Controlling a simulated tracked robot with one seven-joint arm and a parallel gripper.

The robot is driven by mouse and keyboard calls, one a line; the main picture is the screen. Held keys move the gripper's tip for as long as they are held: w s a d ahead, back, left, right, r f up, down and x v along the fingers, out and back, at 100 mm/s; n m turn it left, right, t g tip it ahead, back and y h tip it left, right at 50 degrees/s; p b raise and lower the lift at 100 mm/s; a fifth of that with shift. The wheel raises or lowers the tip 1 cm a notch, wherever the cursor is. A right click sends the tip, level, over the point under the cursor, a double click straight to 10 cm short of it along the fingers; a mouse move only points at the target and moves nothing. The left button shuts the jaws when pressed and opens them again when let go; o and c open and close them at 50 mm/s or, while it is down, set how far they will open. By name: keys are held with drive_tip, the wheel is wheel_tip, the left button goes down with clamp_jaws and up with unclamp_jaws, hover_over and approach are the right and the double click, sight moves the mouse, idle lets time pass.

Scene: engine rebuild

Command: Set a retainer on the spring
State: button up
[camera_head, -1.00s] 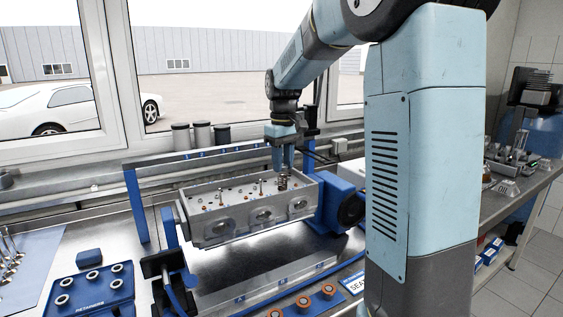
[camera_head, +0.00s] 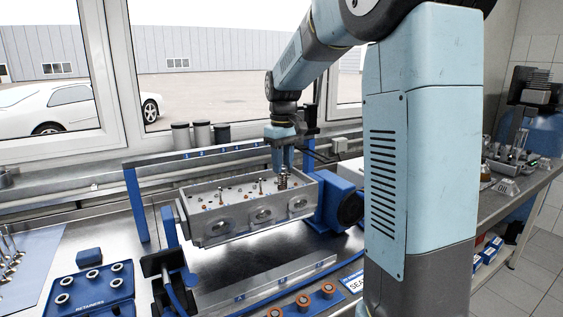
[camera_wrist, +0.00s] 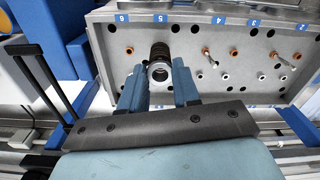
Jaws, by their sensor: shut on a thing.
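My gripper (camera_head: 283,163) points down over the right end of the grey cylinder head (camera_head: 225,232). In the wrist view its fingertips (camera_wrist: 159,80) are closed around a small pale metal ring, the retainer (camera_wrist: 158,74). The dark coil spring (camera_wrist: 159,52) shows right behind the retainer, near the holes marked 5 and 6. The spring (camera_head: 283,180) also shows below the fingers in the head view. The retainer looks in line with the spring; I cannot tell whether they touch.
The blue retainers tray (camera_head: 98,297) with several rings stands at lower left. Slim valve stems (camera_wrist: 208,57) rise from the head's top beside the spring. A blue fixture (camera_head: 338,205) holds the head's right end. Orange-brown rings (camera_head: 303,300) lie in front.

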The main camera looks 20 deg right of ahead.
drive_tip(key=shift+f, duration=0.65)
idle(0.3)
drive_tip(key=o, duration=1.1)
drive_tip(key=shift+r, duration=0.15)
wheel_tip(320, 180, up, 13)
drive_tip(key=shift+r, duration=0.2)
